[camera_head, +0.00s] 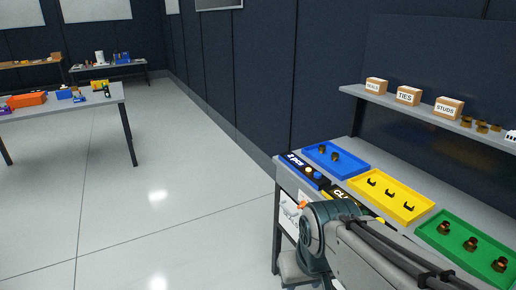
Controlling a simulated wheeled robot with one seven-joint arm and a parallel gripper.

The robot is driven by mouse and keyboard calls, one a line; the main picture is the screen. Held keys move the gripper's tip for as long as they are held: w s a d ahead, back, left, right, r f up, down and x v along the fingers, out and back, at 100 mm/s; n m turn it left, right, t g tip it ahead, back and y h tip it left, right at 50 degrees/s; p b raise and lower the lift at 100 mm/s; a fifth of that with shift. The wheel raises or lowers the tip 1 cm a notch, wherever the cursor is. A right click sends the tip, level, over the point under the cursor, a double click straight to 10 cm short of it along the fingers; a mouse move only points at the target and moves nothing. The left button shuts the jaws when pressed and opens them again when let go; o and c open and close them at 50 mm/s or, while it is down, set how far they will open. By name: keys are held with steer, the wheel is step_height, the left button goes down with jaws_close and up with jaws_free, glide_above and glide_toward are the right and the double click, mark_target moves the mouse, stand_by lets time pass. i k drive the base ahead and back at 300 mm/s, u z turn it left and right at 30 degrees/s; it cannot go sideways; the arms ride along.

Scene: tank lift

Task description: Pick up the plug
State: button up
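I cannot tell for sure which piece is the plug. A blue tray (352,167) on the workbench holds two small dark brown pieces (335,156). A yellow tray (411,212) beside it holds three black clip-like pieces (390,193). A green tray (450,240) at the right holds three brown stepped pieces (470,244) that look like plugs or fittings. My arm comes in from the lower right and bends at the bench's front edge. My gripper does not show; the arm's dark green joint and the links hide what is beyond them.
The grey workbench (356,148) has label strips along its front, one reading "2 pcs" and one partly hidden by my arm. A shelf (420,108) above carries cardboard boxes (408,95) and loose brown pieces. Open floor lies left; another table (70,104) stands beyond it.

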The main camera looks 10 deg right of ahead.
mark_target(321, 148)
steer(key=u, duration=0.6)
steer(key=k, duration=0.85)
steer(key=z, duration=1)
steer(key=i, duration=1)
steer(key=u, duration=0.2)
steer(key=k, duration=0.3)
steer(key=u, duration=1.05)
steer(key=k, duration=1.05)
steer(key=u, duration=0.65)
steer(key=i, duration=1)
steer(key=z, duration=0.4)
steer(key=i, duration=1.6)
steer(key=z, duration=0.3)
